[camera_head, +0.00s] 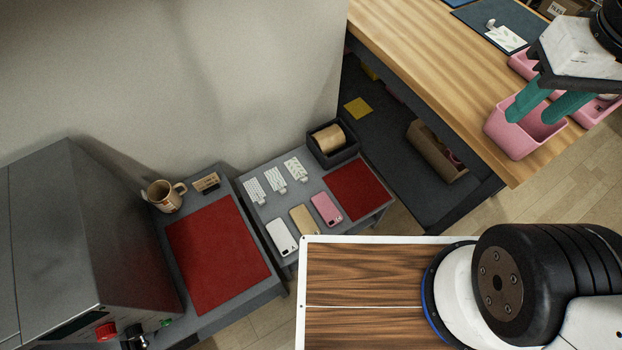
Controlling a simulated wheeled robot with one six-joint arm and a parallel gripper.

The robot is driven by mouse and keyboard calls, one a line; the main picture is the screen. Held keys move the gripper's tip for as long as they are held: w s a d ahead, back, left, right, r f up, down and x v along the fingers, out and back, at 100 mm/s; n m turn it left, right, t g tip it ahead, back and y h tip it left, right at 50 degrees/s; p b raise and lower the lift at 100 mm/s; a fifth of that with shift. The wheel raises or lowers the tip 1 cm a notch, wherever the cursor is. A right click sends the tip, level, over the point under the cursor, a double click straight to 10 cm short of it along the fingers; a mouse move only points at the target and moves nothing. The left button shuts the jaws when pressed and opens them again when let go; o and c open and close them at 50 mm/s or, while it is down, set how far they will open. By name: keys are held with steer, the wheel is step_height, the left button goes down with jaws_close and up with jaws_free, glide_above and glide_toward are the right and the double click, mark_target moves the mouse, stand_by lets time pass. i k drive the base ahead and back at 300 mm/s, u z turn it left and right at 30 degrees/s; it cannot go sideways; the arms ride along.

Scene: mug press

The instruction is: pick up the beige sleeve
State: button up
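A beige sleeve (327,138), rolled into a tube shape, sits in a dark open box (334,159) at the back of the small grey table. A flat beige phone-shaped case (304,220) lies in front of it, between a white one (281,237) and a pink one (326,209). My gripper (538,113), with two teal fingers, is at the upper right, over a pink bin on the wooden table. The fingers are apart and I see nothing between them. My gripper is far from the beige sleeve.
Pink bins (525,133) stand at the wooden table's (440,75) edge. A mug (164,196) stands behind a red mat (220,255), beside a grey machine (85,230). Several white printed pieces (275,177) and a smaller red mat (358,190) lie near the box.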

mark_target(328, 139)
steer(key=u, duration=0.65)
steer(key=k, duration=0.95)
steer(key=z, duration=0.5)
steer(key=i, duration=1.2)
steer(key=u, duration=0.55)
